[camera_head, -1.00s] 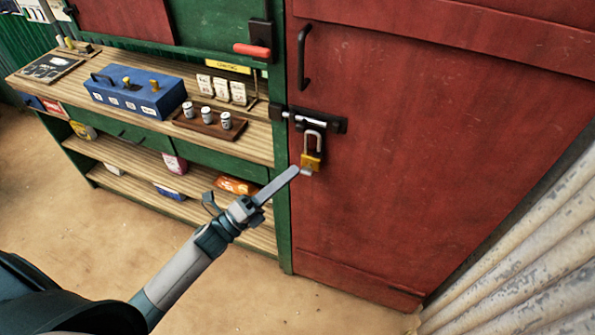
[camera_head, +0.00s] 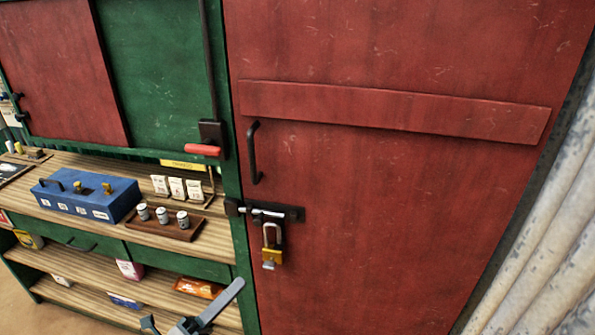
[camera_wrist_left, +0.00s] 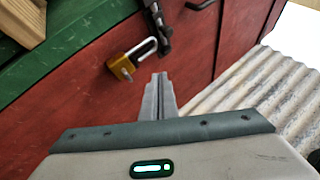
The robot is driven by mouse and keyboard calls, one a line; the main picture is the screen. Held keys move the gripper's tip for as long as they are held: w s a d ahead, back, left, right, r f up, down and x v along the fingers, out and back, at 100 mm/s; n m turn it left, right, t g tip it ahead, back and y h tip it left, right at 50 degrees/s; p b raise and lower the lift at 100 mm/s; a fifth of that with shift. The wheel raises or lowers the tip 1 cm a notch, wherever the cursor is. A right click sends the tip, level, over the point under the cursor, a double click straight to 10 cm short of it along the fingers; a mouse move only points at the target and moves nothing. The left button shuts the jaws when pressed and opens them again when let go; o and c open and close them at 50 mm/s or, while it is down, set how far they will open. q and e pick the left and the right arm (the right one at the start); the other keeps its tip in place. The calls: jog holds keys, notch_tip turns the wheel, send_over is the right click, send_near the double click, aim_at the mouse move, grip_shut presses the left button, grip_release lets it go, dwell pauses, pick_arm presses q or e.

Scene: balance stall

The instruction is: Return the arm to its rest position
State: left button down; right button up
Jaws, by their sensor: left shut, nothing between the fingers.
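My left gripper (camera_head: 222,303) is low in the head view, in front of the stall's shelves and left of the door's lower part. Its fingers are shut with nothing between them; they also show in the left wrist view (camera_wrist_left: 159,82). A brass padlock (camera_head: 273,257) with a key-like grey piece at its bottom hangs at the bolt (camera_head: 268,212) on the red door (camera_head: 370,200). The padlock also shows in the left wrist view (camera_wrist_left: 121,66), just beyond and left of the fingertips, apart from them. My right gripper is not in view.
The wooden counter (camera_head: 130,222) holds a blue box (camera_head: 88,196), a tray (camera_head: 160,227) with small cans, and white cards (camera_head: 177,188). A red-handled lever (camera_head: 203,150) is on the post. Corrugated metal (camera_head: 545,255) stands at the right.

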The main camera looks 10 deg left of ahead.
pick_arm(q)
jog(key=s+a+f+n+g+y, duration=0.1)
jog(key=a+f+n+y, duration=0.3)
jog(key=f, duration=0.7)
jog(key=f+n+g+y, duration=0.1)
jog(key=f+n+y, duration=0.2)
jog(key=f+n, duration=0.5)
jog(key=s+a+f+n+g+y, duration=0.1)
jog(key=a+f+n+g+y, duration=0.15)
jog(key=f, duration=1.05)
jog(key=s+f+n+g+y, duration=0.1)
jog(key=s+f+n+g, duration=0.15)
jog(key=s+f, duration=0.5)
jog(key=s+f+n+g+y, duration=0.1)
jog(key=s+f+n+y, duration=0.2)
jog(key=f, duration=0.7)
jog(key=s+d+f+n+g, duration=0.1)
jog(key=s+f, duration=0.4)
jog(key=s, duration=0.5)
jog(key=s+d+f+n+g, duration=0.1)
jog(key=s+f+n+g, duration=0.3)
jog(key=s, duration=0.7)
jog(key=s+d+f+n+g, duration=0.2)
jog(key=s+f+g, duration=0.2)
jog(key=s, duration=0.6)
jog(key=shift+s+f+n, duration=0.3)
jog(key=shift+s+f, duration=0.1)
jog(key=shift+f, duration=0.5)
jog(key=shift+a, duration=0.1)
